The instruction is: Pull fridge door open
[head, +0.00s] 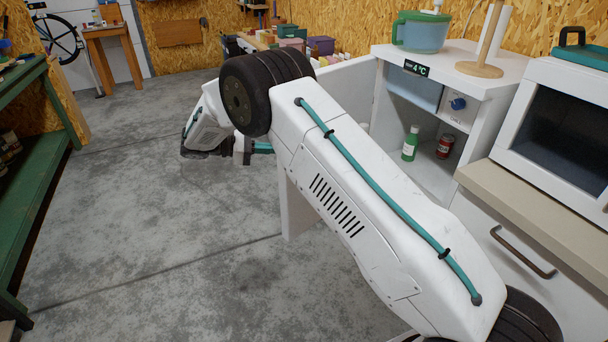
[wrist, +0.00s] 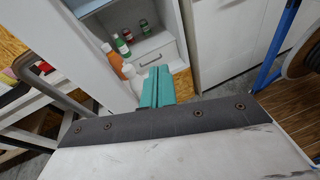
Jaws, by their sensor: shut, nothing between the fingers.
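The white fridge (head: 455,85) stands at the right of the head view, with a "4 °C" display on its front edge. Its door (head: 345,88) stands wide open, swung out to the left, and my arm covers much of it. A green bottle (head: 410,143) and a red can (head: 446,146) show inside. My gripper (wrist: 157,72) has its teal fingers shut and empty. In the wrist view the fingers point towards the open interior, beside the white door panel (wrist: 85,50). In the head view the gripper is by the door's free edge, partly hidden by my arm.
A white cabinet with a dark-windowed appliance (head: 560,130) stands right of the fridge. A green workbench (head: 40,185) is at the left. The concrete floor between is clear.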

